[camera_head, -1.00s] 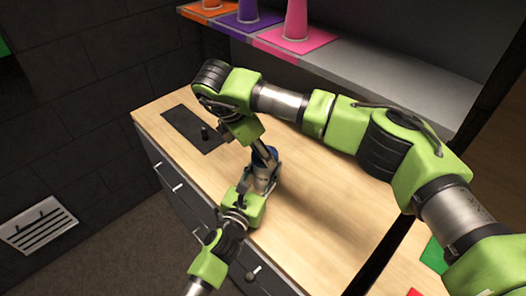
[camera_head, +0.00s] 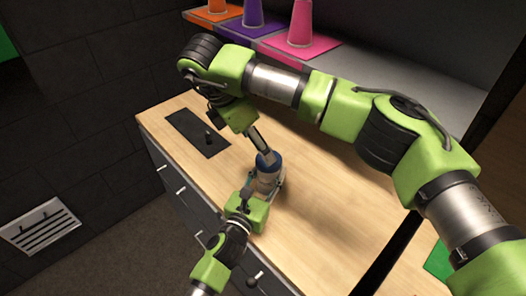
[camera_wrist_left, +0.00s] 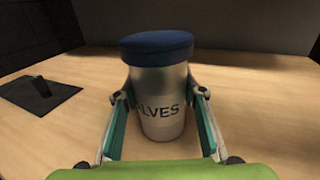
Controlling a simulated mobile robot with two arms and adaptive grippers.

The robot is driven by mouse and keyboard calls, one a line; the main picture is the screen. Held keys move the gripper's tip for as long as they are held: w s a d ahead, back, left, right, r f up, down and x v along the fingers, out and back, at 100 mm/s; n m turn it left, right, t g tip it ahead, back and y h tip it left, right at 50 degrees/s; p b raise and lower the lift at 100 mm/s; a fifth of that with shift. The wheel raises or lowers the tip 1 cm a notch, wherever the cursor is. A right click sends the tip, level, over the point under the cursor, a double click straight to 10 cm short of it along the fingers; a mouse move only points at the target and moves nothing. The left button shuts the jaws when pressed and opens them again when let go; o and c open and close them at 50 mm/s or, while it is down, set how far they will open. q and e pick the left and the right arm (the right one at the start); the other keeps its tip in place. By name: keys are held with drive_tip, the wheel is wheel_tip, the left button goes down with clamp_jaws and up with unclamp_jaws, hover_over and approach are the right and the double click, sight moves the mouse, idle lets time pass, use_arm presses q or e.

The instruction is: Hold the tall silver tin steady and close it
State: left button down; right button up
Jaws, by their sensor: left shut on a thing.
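The tall silver tin (camera_head: 267,182) stands upright on the wooden counter. In the left wrist view the tin (camera_wrist_left: 160,112) shows dark letters reading "LVES" and a dark blue lid (camera_wrist_left: 157,48) resting on its top. The lid also shows in the head view (camera_head: 268,160). My left gripper (camera_wrist_left: 160,103) is shut on the tin, one finger on each side of its body. My right gripper (camera_head: 264,152) points down just above the lid, seen edge-on, so its finger gap is hidden. It does not show in the left wrist view.
A dark panel (camera_head: 190,128) with a small black knob lies on the counter (camera_head: 330,215) to the left. A shelf (camera_head: 400,80) behind holds orange, purple and pink cones (camera_head: 300,25). The counter right of the tin is clear.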

drive_tip(key=v, duration=0.5)
drive_tip(key=shift+a+r, duration=0.15)
drive_tip(key=shift+r, duration=0.15)
use_arm(q)
drive_tip(key=c, duration=1.2)
unclamp_jaws()
drive_tip(key=v, duration=1.2)
